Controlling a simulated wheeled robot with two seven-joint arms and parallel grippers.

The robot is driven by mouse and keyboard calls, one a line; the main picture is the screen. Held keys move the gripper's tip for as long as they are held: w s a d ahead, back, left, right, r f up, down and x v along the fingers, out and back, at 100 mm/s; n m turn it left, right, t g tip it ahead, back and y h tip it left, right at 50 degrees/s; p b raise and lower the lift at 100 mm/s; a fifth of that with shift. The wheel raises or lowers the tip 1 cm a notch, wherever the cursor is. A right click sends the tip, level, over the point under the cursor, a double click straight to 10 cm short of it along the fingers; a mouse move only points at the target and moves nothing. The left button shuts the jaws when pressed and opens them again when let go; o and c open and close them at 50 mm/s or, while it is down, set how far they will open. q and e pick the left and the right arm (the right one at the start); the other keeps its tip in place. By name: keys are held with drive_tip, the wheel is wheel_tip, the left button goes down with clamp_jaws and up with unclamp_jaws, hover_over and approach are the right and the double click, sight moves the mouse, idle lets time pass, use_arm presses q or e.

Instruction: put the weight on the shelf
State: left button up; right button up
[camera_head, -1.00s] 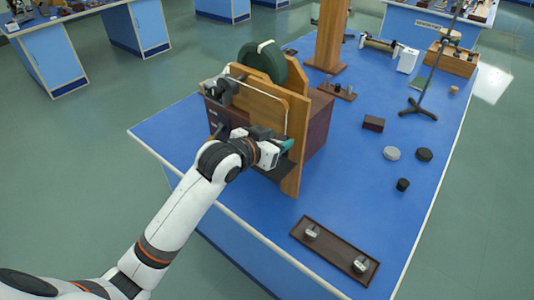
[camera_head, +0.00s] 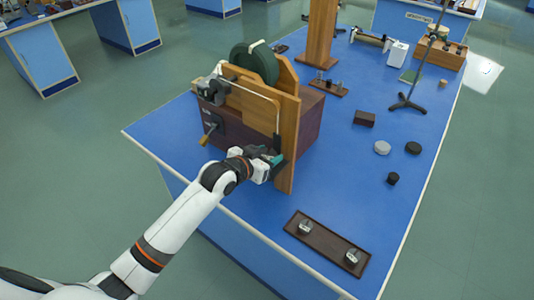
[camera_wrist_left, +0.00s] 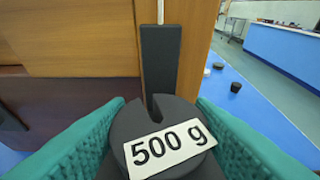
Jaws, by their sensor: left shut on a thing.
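My left gripper (camera_head: 272,162) is shut on a dark slotted weight (camera_wrist_left: 137,122) with a white "500 g" label. The weight sits between the teal finger pads in the left wrist view; in the head view the hand mostly hides it. The gripper is at the near right front of the wooden apparatus (camera_head: 287,130), above the blue bench. A dark flat strip (camera_wrist_left: 160,62) lies beyond the weight, against the wood; I cannot tell whether it is the shelf or whether the weight touches it. My right gripper is not in view.
A brown tray (camera_head: 327,243) with two metal pieces lies at the bench's near edge. A grey disc (camera_head: 382,148), a black disc (camera_head: 413,148), a black cylinder (camera_head: 393,179) and a dark block (camera_head: 364,118) stand to the right. Blue bench surface (camera_head: 335,175) between them is clear.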

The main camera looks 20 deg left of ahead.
use_arm(q)
drive_tip(key=o, duration=1.3)
drive_tip(key=shift+o, duration=0.2)
drive_tip(key=b+v, duration=0.2)
drive_tip(key=v, duration=1)
drive_tip(key=shift+r, duration=0.1)
